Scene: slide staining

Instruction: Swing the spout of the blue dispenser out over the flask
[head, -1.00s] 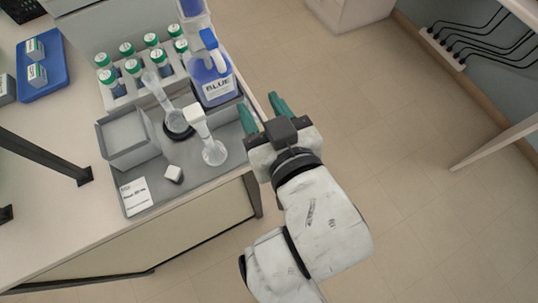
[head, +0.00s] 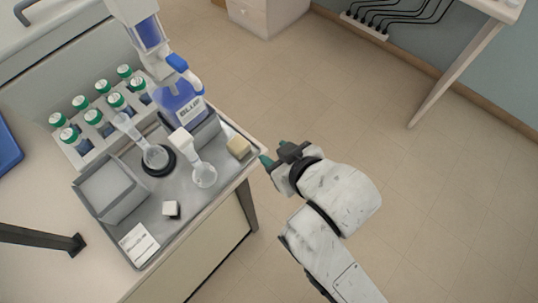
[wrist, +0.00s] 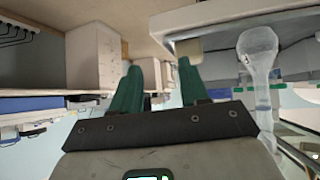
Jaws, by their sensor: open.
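The blue dispenser (head: 181,102) is a bottle labelled BLUE with a tall clear and white pump on top, at the back right of the grey tray. Its spout (head: 185,70) has a blue part and points right and toward the front. A clear flask with a white stopper (head: 203,174) stands in front of the dispenser; a second clear flask (head: 153,156) sits in a black ring to its left. A clear flask also shows at right in the wrist view (wrist: 259,50). My gripper (head: 268,161) is open and empty, just right of the tray's edge; its green fingers show in the wrist view (wrist: 158,75).
A beige block (head: 239,147) lies on the tray (head: 192,222) nearest my fingers.

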